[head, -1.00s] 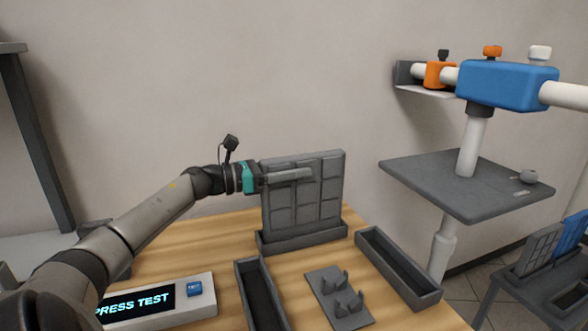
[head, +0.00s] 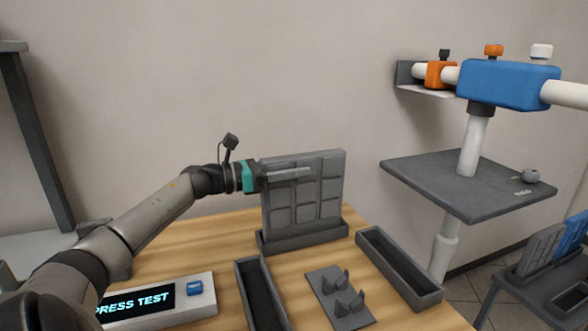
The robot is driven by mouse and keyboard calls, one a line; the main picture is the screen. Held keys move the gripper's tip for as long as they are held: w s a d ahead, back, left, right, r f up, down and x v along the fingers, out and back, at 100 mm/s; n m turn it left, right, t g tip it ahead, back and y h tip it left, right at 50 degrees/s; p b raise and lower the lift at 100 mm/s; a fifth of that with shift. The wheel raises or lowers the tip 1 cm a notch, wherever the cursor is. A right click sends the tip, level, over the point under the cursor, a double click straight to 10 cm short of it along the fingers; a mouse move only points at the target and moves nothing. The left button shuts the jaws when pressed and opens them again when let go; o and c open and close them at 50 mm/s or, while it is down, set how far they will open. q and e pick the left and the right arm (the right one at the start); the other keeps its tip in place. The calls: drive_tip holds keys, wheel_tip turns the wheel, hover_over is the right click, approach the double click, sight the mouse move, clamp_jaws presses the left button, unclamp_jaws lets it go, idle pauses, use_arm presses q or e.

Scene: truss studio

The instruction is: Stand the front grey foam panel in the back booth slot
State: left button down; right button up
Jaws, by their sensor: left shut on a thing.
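A grey foam panel (head: 304,204) with a grid of raised squares stands upright in the back booth slot (head: 303,236), a long grey trough on the wooden table. My left gripper (head: 290,174), with a teal band at its wrist, reaches in from the left and is shut on the panel's upper part. The panel's bottom edge is hidden by the slot's front wall. Two empty grey slots stand nearer, one at the left (head: 262,295) and one at the right (head: 399,268). My right gripper is not in view.
A small grey pronged holder (head: 341,297) lies between the empty slots. A box with a lit "PRESS TEST" display (head: 140,303) and blue button is at front left. At right, a dark square shelf (head: 465,184) surrounds a white pole. A rack (head: 548,262) holds grey and blue panels.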

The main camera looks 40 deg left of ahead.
use_arm(q)
drive_tip(key=shift+f+b, duration=0.55)
drive_tip(key=shift+f, duration=0.05)
drive_tip(key=c, duration=0.6)
unclamp_jaws()
drive_tip(key=shift+s, duration=0.1)
drive_tip(key=p+v, duration=0.3)
drive_tip(key=v, duration=0.8)
drive_tip(key=shift+r+p, duration=0.2)
drive_tip(key=shift+p, duration=0.15)
